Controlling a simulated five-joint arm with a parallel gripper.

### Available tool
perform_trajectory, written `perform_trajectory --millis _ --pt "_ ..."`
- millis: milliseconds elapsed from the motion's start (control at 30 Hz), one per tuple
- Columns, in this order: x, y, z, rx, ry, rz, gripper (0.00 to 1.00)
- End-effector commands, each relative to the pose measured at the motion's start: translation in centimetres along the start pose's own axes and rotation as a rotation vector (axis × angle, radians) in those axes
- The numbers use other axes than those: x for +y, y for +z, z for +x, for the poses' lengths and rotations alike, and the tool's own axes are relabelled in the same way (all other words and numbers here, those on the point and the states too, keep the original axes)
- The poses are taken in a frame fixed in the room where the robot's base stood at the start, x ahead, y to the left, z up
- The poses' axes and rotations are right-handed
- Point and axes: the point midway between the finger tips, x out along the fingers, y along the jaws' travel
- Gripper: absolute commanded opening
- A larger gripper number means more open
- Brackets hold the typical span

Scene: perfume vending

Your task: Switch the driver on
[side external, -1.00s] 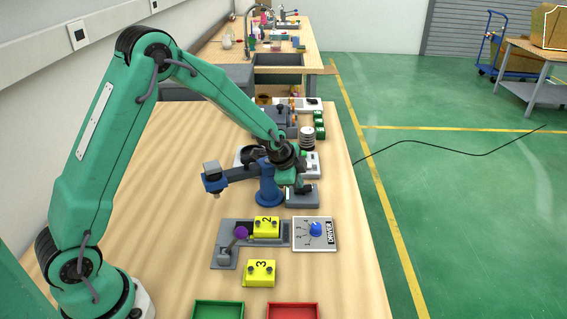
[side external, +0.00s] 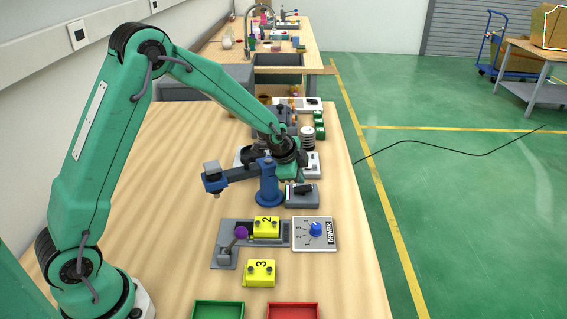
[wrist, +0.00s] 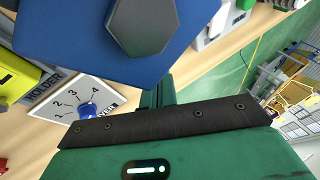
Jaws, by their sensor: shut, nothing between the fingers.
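The panel marked DRIVER (side external: 327,243) lies flat on the bench with a blue knob (side external: 316,229) and a ring of numbers. The wrist view shows the panel (wrist: 55,96) with numbers 1 to 4 and the blue knob (wrist: 88,109). I cannot tell which number the knob points at. A blue post with a side arm (side external: 268,187) stands behind the panel. A grey box with a black switch (side external: 302,195) sits at its right; the switch's position is unclear. My gripper (side external: 291,176) is shut and empty behind the post and box; its fingers show in the wrist view (wrist: 157,95).
A grey holder (side external: 225,256) with a purple-knobbed lever and yellow block 2 (side external: 266,227) is left of the panel. Yellow block 3 (side external: 261,272) is nearer, with a green tray (side external: 218,310) and red tray (side external: 293,312) at the front.

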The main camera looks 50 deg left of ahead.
Motion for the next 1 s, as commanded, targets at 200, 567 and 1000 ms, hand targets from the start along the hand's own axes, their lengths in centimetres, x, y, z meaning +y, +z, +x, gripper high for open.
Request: perform_trajectory --millis 200,567,1000 --pt "-0.6 -0.6 -0.9 0.003 -0.002 0.000 0.00" --pt "-1.6 -1.7 -3.0 0.006 0.000 0.001 0.00" --pt "-2.0 -2.2 -3.9 0.006 0.003 0.000 0.00"
